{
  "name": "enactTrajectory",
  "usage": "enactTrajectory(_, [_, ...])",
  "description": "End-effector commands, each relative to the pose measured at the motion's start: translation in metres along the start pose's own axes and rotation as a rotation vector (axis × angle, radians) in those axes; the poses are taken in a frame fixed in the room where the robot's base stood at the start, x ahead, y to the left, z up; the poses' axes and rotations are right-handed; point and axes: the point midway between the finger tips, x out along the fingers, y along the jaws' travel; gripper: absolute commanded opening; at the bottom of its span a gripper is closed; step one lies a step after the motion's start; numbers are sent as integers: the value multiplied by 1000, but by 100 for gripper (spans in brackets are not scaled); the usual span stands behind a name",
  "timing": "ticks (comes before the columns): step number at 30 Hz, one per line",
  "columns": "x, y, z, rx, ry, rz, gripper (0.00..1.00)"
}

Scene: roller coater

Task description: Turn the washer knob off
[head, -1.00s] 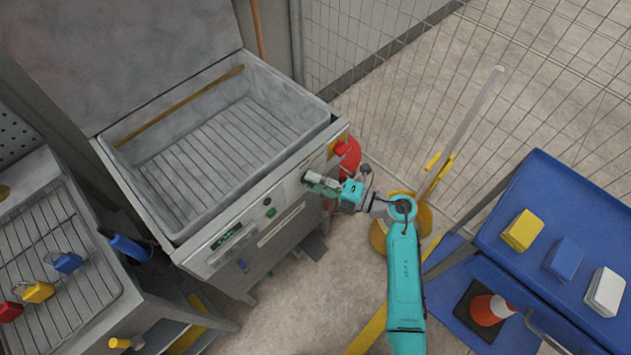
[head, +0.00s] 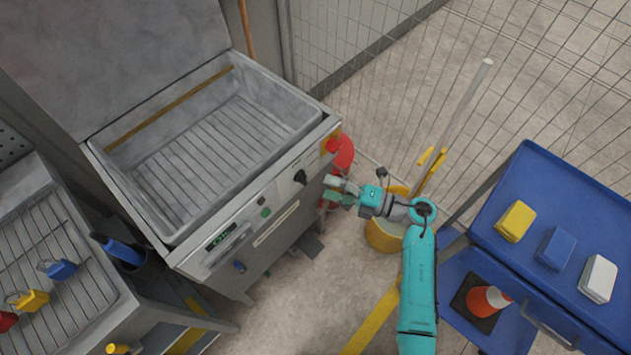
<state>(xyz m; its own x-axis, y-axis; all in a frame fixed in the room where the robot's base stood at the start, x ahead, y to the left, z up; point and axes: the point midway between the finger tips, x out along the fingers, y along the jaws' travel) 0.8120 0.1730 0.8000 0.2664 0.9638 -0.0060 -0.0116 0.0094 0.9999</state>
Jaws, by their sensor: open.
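The washer (head: 110,165) is a grey metal tub with its lid raised, at the left of the head view. Its black knob (head: 300,177) sits on the front panel near the right corner, in full view. Which setting the knob points to is too small to read. My gripper (head: 328,188) is open and empty, just to the right of the knob and apart from it. Its fingers point left toward the panel.
The front panel also has a green button (head: 265,213) and a small display (head: 221,237). A red round object (head: 342,152) is by the washer's right corner. A yellow bucket (head: 383,236) stands behind my arm. A blue cart (head: 540,200) is at the right.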

Motion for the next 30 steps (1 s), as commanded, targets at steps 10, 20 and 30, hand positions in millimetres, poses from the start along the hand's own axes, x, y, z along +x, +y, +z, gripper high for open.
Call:
enactTrajectory(10, [-51, 0, 0, 0, -2, -1, 69])
enactTrajectory(20, [-56, 0, 0, 0, 1, -1, 69])
enactTrajectory(30, [-56, 0, 0, 0, 1, 0, 69])
